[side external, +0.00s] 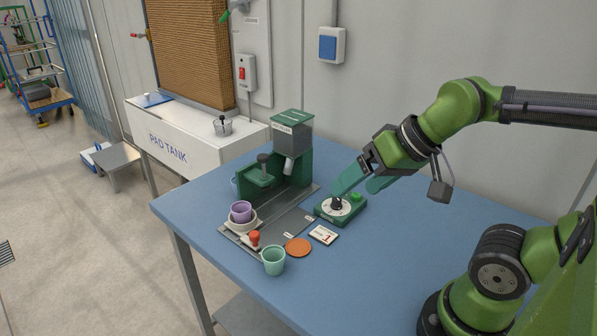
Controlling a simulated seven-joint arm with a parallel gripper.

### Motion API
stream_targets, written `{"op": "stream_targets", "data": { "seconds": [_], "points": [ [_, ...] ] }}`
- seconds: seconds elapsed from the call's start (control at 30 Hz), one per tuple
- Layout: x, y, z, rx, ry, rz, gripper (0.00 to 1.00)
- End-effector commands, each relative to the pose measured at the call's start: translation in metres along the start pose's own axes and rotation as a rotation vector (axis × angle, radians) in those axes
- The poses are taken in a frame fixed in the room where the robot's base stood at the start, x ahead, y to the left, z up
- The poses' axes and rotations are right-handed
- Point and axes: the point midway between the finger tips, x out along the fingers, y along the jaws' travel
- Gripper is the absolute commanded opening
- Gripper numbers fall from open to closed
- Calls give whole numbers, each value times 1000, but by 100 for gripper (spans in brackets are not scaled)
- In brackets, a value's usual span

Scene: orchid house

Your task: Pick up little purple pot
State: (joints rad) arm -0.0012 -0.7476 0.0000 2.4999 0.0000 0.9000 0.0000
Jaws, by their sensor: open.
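The little purple pot (240,211) stands upright in a white bowl-like dish (243,223) near the front-left edge of the blue table. My gripper (353,188) is to the right of the pot, above and beside a green device with a round white dial (341,207). Its teal fingers point down and left and are apart. Nothing shows between them. The pot is well clear of the fingers, and its lower part is hidden by the dish.
A green dispenser machine (290,145) stands behind the pot on a grey mat (287,224). The table's (400,250) right side is mostly free.

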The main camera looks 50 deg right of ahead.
Motion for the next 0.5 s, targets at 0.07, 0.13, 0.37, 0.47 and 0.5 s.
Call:
{"op": "stream_targets", "data": {
  "seconds": [0.07, 0.13, 0.37, 0.47, 0.5],
  "points": [
    [7, 1, 3, 2, -29, 10, 83],
    [16, 1, 1, 4, -66, 22, 83],
    [52, -20, -54, -54, -195, 81, 83],
    [75, -30, -83, -107, -254, 108, 83],
    [85, -33, -94, -132, -278, 119, 83]
  ]
}}
